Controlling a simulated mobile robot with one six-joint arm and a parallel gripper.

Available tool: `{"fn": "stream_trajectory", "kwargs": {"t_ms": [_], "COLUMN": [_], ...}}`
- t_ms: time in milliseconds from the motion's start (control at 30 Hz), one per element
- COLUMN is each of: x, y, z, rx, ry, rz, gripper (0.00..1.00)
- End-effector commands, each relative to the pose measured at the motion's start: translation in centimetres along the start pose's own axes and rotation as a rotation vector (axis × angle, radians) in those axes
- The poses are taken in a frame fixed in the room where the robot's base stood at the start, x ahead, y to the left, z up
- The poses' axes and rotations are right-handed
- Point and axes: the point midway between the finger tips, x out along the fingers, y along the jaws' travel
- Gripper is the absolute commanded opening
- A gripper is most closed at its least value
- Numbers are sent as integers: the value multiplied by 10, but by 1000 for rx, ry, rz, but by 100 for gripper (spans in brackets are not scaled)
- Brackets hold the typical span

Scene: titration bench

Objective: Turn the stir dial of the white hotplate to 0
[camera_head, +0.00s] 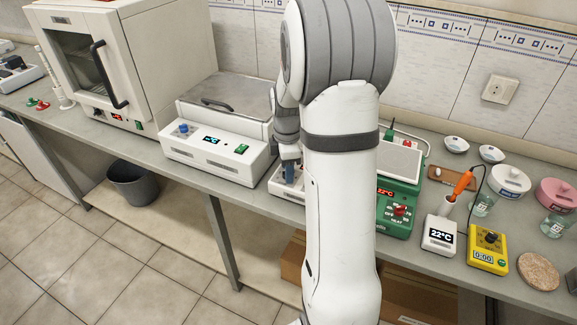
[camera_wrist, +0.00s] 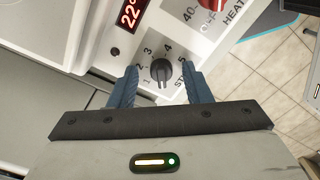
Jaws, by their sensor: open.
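The white hotplate (camera_wrist: 105,40) fills the upper part of the wrist view. Its dark grey stir dial (camera_wrist: 160,70) is ringed by printed numbers, and the "STIR" label is partly hidden by a finger. I cannot tell its exact setting. My gripper (camera_wrist: 163,73) is open, with one blue finger on each side of the dial and a visible gap on both sides. In the head view my gripper (camera_head: 291,171) is at the front of the white hotplate (camera_head: 277,183), which my arm mostly hides.
The red heat knob (camera_wrist: 210,22) and red display (camera_wrist: 130,14) lie close to the stir dial. A green hotplate (camera_head: 398,215) stands to the right, and a white bath with a blue knob (camera_head: 215,150) to the left. The bench's front edge is close.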

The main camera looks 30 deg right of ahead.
Motion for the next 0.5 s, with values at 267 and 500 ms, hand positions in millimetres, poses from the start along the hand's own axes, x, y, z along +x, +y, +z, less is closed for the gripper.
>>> {"fn": "stream_trajectory", "kwargs": {"t_ms": [267,500], "x": [-15,-56], "y": [1,1], "z": [0,0], "rx": [0,0], "ry": [0,0], "rz": [4,3], "gripper": [44,44]}}
